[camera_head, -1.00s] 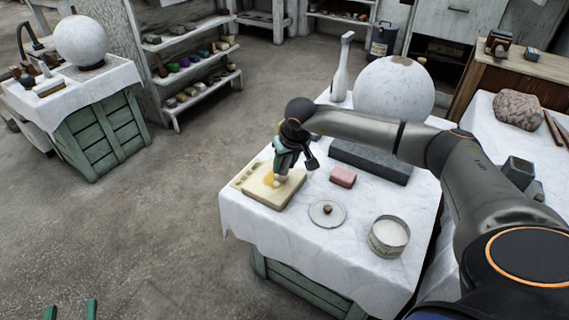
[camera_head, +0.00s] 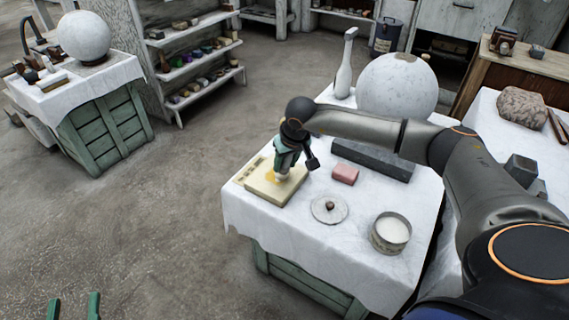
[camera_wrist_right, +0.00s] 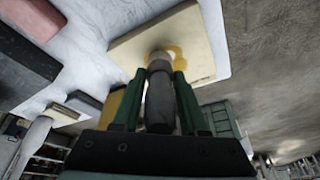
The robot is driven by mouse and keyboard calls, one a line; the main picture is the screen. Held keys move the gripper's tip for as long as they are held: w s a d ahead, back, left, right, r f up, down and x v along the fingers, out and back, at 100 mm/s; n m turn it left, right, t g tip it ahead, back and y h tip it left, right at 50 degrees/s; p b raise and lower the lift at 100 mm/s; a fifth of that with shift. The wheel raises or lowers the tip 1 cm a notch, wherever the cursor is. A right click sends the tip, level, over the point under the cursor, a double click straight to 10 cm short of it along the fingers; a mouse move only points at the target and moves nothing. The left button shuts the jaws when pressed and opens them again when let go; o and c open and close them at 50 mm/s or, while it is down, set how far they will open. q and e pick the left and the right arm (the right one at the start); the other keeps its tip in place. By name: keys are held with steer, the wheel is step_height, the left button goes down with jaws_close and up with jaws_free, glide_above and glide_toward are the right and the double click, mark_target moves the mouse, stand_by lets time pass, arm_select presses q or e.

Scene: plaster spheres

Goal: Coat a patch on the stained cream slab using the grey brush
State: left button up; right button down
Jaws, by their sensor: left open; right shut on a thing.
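The cream slab (camera_head: 266,192) lies flat near the left edge of the white-covered table, with a yellow-orange stain on its top. It also shows in the right wrist view (camera_wrist_right: 205,60), where the stain (camera_wrist_right: 177,51) sits beside the brush tip. My right gripper (camera_head: 283,170) is shut on the grey brush (camera_wrist_right: 160,107) and points down over the slab. My left gripper (camera_head: 73,306) is open and empty at the bottom left, over the floor.
On the table are an open tin with white contents (camera_head: 390,235), a round lid (camera_head: 329,210), a pink block (camera_head: 345,174), a dark grey slab (camera_head: 385,163), a large plaster sphere (camera_head: 396,88) and a white bottle-like form (camera_head: 344,75). Open floor lies to the left.

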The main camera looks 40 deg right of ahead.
steer(key=shift+w+d, duration=0.25)
steer(key=shift+d, duration=0.3)
steer(key=shift+w+d, duration=0.25)
steer(key=shift+d, duration=0.3)
steer(key=shift+s+a, duration=0.2)
steer(key=shift+a, duration=0.25)
steer(key=shift+s+a, duration=0.2)
steer(key=shift+a, duration=0.3)
steer(key=shift+s+a, duration=0.2)
steer(key=shift+a, duration=0.25)
steer(key=shift+w+d, duration=0.3)
steer(key=shift+d, duration=0.45)
steer(key=shift+w+d, duration=0.25)
steer(key=shift+d, duration=0.45)
